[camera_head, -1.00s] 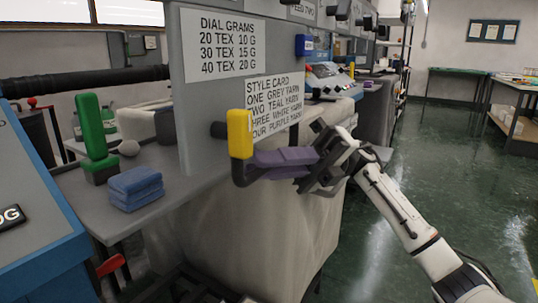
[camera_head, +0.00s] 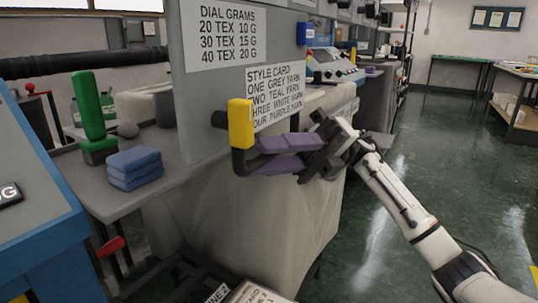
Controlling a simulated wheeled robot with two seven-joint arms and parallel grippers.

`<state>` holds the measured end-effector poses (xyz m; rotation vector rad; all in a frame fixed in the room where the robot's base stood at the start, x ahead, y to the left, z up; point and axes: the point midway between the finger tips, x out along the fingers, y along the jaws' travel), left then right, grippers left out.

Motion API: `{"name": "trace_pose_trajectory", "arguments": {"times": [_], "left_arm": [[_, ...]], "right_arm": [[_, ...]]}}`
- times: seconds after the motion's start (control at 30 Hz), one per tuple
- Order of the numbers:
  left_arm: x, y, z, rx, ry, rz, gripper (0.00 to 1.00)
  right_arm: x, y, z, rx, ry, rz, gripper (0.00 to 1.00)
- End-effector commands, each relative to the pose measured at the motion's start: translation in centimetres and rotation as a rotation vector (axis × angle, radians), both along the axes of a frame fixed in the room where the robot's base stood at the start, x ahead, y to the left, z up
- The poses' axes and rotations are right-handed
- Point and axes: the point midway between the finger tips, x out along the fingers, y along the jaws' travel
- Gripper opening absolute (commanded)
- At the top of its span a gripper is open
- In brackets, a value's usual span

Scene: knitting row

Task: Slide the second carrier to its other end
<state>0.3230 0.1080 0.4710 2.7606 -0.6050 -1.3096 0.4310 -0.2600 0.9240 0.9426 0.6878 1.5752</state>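A yellow handle (camera_head: 240,124) on a dark bracket stands out from the grey panel with the style card. I cannot tell whether it belongs to the second carrier. My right gripper (camera_head: 256,155) comes in from the right, with its purple fingers pointing left at the handle's dark lower part. The fingers show a gap between them, so it looks open. Its tips are at or very near the bracket; contact cannot be told. A green handle (camera_head: 88,105) on a dark green base stands on the grey shelf at the left. My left gripper is not in view.
Folded blue cloths (camera_head: 134,168) lie on the grey shelf (camera_head: 105,203). A blue machine housing (camera_head: 35,215) fills the left edge. A pale cloth-like cover (camera_head: 250,215) hangs below the panel. The green floor (camera_head: 400,160) at the right is mostly clear.

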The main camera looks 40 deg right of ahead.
Motion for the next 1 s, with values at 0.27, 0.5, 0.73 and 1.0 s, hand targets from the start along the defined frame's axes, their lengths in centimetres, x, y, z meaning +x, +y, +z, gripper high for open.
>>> {"name": "trace_pose_trajectory", "arguments": {"times": [0.27,0.5,0.73,1.0], "left_arm": [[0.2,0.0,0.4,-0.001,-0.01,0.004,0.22],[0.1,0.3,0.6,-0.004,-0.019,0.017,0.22],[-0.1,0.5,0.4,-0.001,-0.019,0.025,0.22],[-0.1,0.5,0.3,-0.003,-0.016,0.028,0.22]], "right_arm": [[0.2,-1.8,-0.2,0.002,0.002,-0.004,0.31],[0.4,-5.7,-1.1,0.001,0.001,-0.003,0.31],[0.5,-7.3,-1.5,0.0,0.0,0.0,0.31],[0.4,-7.3,-1.6,0.0,0.0,0.0,0.31]]}}
